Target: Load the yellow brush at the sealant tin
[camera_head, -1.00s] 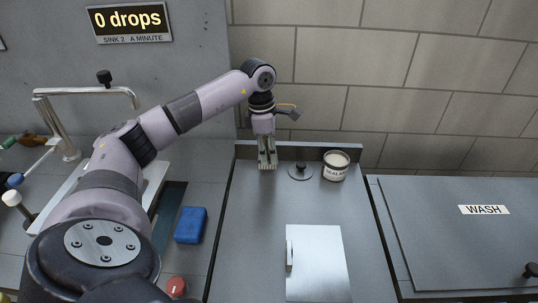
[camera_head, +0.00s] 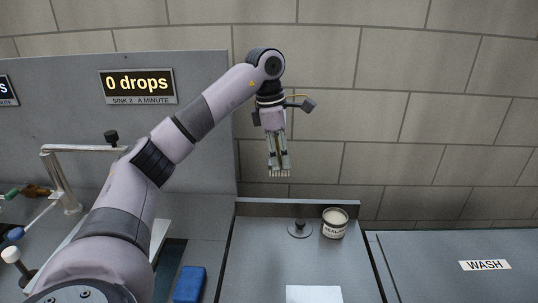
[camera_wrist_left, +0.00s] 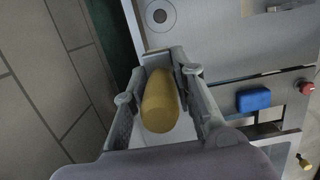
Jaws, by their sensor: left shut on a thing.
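My left gripper (camera_head: 279,168) is shut on the yellow brush, whose thick yellow handle (camera_wrist_left: 160,102) stands between the fingers in the left wrist view. In the head view its pale bristle end shows just below the fingertips, pointing down. The gripper is in the air in front of the tiled wall, higher in the picture than the tin and to its left. The sealant tin (camera_head: 334,223) is a small open pot with a dark label and pale contents, at the back of the grey counter. My right gripper is not in view.
A dark knob on a round plate (camera_head: 300,229) is left of the tin. A low ledge (camera_head: 298,208) runs behind. A blue sponge (camera_head: 189,283), a metal tap (camera_head: 62,180) and several handled items are at left. A grey WASH panel (camera_head: 440,255) is at right.

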